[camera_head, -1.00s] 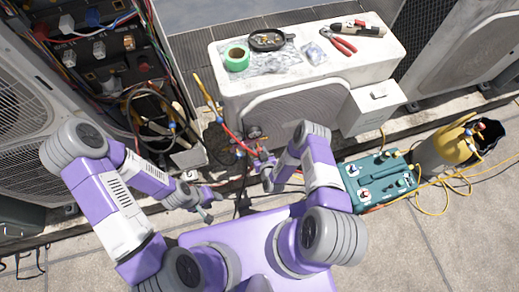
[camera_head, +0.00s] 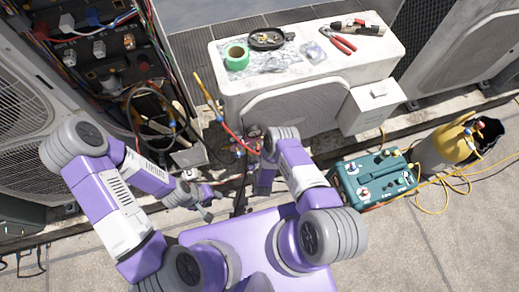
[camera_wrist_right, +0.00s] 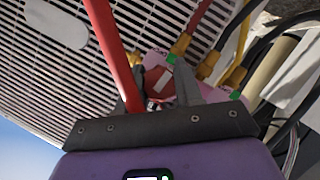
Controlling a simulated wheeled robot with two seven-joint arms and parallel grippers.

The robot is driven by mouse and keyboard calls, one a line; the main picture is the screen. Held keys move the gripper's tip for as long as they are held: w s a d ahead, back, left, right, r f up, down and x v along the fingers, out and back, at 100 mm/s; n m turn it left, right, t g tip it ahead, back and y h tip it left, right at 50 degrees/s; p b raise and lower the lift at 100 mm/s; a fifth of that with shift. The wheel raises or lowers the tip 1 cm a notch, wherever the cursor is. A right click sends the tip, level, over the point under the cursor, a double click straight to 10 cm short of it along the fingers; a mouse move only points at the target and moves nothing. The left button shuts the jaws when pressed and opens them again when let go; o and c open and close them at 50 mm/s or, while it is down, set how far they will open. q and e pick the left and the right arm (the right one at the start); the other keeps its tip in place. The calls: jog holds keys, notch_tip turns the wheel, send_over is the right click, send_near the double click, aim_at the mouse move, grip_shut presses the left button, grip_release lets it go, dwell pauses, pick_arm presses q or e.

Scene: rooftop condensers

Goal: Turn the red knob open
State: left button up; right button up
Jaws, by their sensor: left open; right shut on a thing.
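The red knob (camera_wrist_right: 158,83) shows in the right wrist view on a pink manifold body (camera_wrist_right: 156,60) with hose fittings. My right gripper (camera_wrist_right: 160,92) is shut on the knob, with a dark finger on each side of it. The fingers and a red hose (camera_wrist_right: 110,45) hide part of the knob and manifold. In the head view my right arm covers most of the manifold, and the knob cannot be made out there. My left gripper (camera_head: 207,204) is open and empty, low over the ground left of the manifold.
A white condenser unit (camera_head: 300,112) stands behind, with green tape (camera_head: 237,62) and red-handled pliers (camera_head: 338,42) on top. An open electrical panel (camera_head: 100,65) is at left. A teal pump (camera_head: 375,178) and yellow cylinder (camera_head: 440,145) stand at right, with loose hoses.

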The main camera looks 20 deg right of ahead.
jog(key=shift+w+r, duration=0.25)
jog(key=o, duration=1)
jog(key=shift+s+f, duration=0.1)
jog(key=shift+f, duration=0.05)
jog(key=shift+s+a, duration=0.1)
jog(key=shift+s, duration=0.2)
jog(key=p+v, duration=0.2)
jog(key=v, duration=0.5)
